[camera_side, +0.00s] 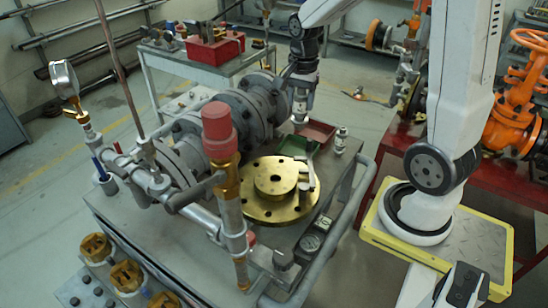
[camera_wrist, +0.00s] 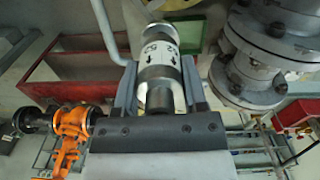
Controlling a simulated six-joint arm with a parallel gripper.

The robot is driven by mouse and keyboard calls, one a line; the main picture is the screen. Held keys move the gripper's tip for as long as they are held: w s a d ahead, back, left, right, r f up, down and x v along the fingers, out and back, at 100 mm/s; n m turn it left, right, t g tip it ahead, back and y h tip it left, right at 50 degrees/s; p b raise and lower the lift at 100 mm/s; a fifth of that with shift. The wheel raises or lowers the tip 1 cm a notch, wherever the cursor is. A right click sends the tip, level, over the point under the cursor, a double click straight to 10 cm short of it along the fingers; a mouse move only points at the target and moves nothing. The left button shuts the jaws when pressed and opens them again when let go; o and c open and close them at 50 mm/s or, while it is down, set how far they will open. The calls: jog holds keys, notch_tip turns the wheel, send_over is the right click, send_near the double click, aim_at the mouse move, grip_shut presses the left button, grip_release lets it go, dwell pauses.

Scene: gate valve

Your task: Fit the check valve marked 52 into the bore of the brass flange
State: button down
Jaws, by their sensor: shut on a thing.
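My gripper (camera_side: 302,82) points down above the back of the cart, behind the brass flange (camera_side: 262,208). It is shut on a grey and white check valve (camera_side: 300,106), held upright. In the wrist view my gripper (camera_wrist: 157,84) has a finger on each side of the check valve (camera_wrist: 158,62). Its white band carries black arrows and a number, small and turned, that looks like 52. The brass flange lies flat on the cart, with bolt holes around its raised hub and an empty-looking dark bore. The held valve is apart from the flange.
Another small valve (camera_side: 341,139) stands at the cart's right back corner. Red and green trays (camera_side: 317,131) lie behind the flange. A large grey valve body (camera_side: 240,112) and a red-capped pipe (camera_side: 221,135) stand left of it. A grey rail (camera_side: 357,205) edges the cart.

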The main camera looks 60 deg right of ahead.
jog(key=w+a, duration=0.2)
jog(key=a, duration=0.7)
jog(key=shift+s+d+f, duration=0.1)
jog(key=shift+f, duration=1.2)
jog(key=shift+s+d+f, duration=0.1)
jog(key=shift+f, duration=1.15)
jog(key=shift+f, duration=0.1)
notch_tip(320, 180, down, 6)
jog(key=shift+f, duration=1.35)
dwell(2.2)
jog(key=shift+c, duration=0.3)
grip_release()
jog(key=shift+o, duration=0.3)
